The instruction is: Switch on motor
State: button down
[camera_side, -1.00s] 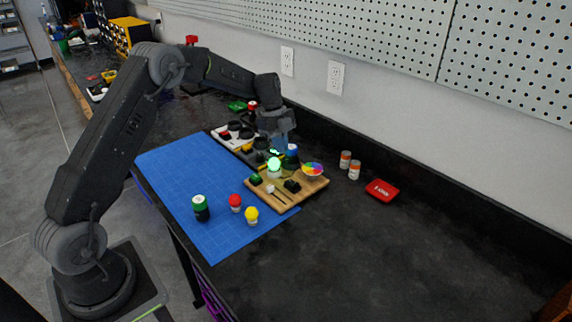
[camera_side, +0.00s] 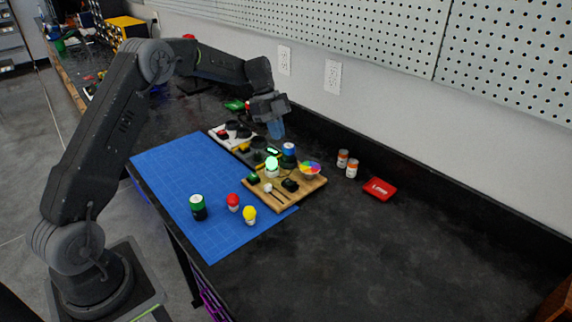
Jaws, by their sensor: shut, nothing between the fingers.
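A wooden board (camera_side: 310,185) stands at the right end of the blue mat. It bears a round multicoloured disc (camera_side: 309,168), which may sit on the motor, a small black block (camera_side: 290,185) and a small white part (camera_side: 268,187). A lit green bulb (camera_side: 272,162) stands at its left back. I cannot tell which part is the motor's switch. My gripper (camera_side: 276,130) is shut and empty, above the bench behind the board, apart from the parts. A blue-topped black cylinder (camera_side: 289,149) stands in front of it.
A blue cutting mat (camera_side: 180,175) holds a green-topped cylinder (camera_side: 198,207), a red bulb (camera_side: 233,202) and a yellow bulb (camera_side: 249,215). A white board (camera_side: 219,139) with dark parts lies behind. Two small cans (camera_side: 351,168) and a red box (camera_side: 379,189) stand right. The front right bench is clear.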

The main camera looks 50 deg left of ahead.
aim_at(292, 184)
jog(key=x, duration=1.4)
